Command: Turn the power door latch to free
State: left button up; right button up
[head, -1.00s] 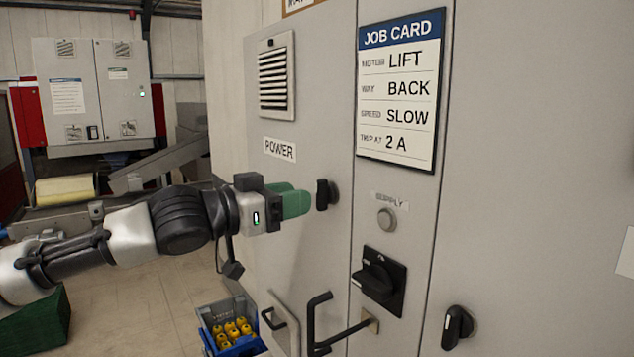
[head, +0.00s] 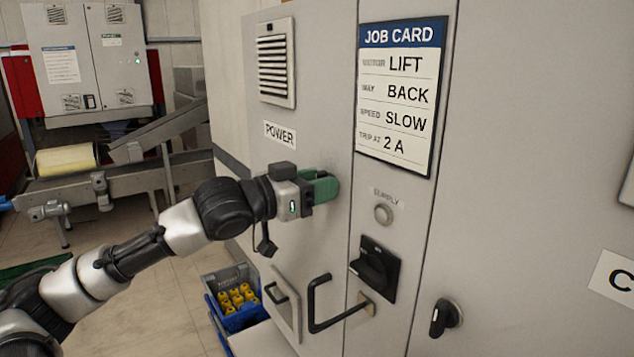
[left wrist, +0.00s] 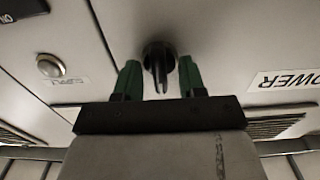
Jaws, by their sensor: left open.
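The power door latch (left wrist: 158,62) is a small black knob on the grey door, below the POWER label (head: 279,135). In the head view my left gripper (head: 326,187) hides it. In the left wrist view the open green fingers of my left gripper (left wrist: 160,80) stand one on each side of the latch handle, with a gap visible on both sides. The handle lies roughly parallel to the fingers. My right gripper is in neither current view.
A large black rotary switch (head: 374,270) and the SUPPLY button (head: 383,214) are right of the latch. A black pull handle (head: 322,305) sticks out below. Another black latch (head: 446,317) is lower right. A blue crate of yellow items (head: 237,308) stands on the floor.

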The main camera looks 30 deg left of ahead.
pick_arm(q)
grip_shut()
jog(key=shift+r+m, duration=0.1)
jog(key=shift+m, duration=0.2)
jog(key=m+p, duration=0.2)
jog(key=shift+m, duration=0.4)
jog(key=m+p, duration=0.2)
jog(key=m, duration=0.3)
jog(key=shift+s+d+p, duration=0.1)
jog(key=shift+d+p, duration=0.05)
jog(key=shift+p, duration=0.2)
jog(key=m+p, duration=0.1)
jog(key=m, duration=0.3)
jog(key=shift+m+p, duration=0.4)
jog(key=shift+f+m+p, duration=0.2)
jog(key=shift+m+p, duration=0.15)
jog(key=shift+m, duration=0.8)
jog(key=shift+f+m+p, duration=0.15)
jog(key=shift+m+p, duration=0.2)
jog(key=shift+m, duration=0.8)
